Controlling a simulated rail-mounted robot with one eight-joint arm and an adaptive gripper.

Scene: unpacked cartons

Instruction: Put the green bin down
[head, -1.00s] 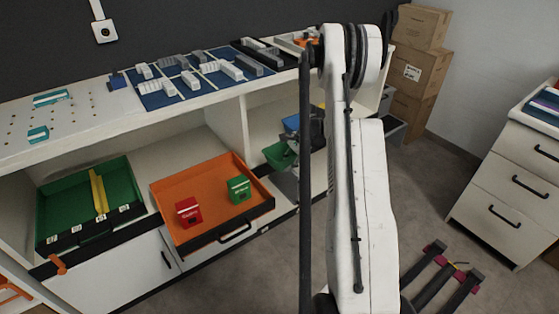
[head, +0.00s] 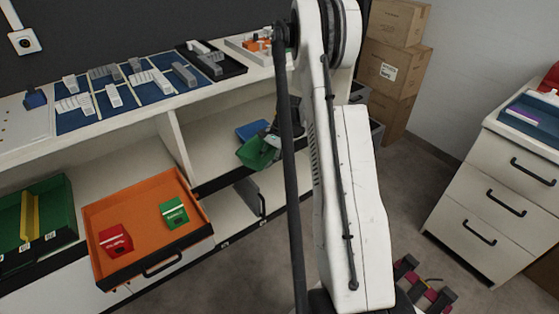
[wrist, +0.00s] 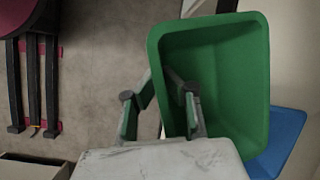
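The green bin (head: 258,153) hangs tilted at the front of the open shelf compartment, at the end of my arm. In the wrist view it is large, with its open side toward the camera (wrist: 240,80). My gripper (wrist: 168,82) has one finger on each side of the bin's near left wall and is shut on that wall. In the head view my gripper is mostly dark and partly hidden behind my arm. I cannot tell whether the bin touches the shelf.
A blue bin (head: 252,130) lies just behind the green one; its edge shows below right in the wrist view (wrist: 283,143). A divider (head: 180,147) stands left. An orange drawer (head: 135,207) sticks out with red and green boxes. Cartons (head: 393,70) stand right.

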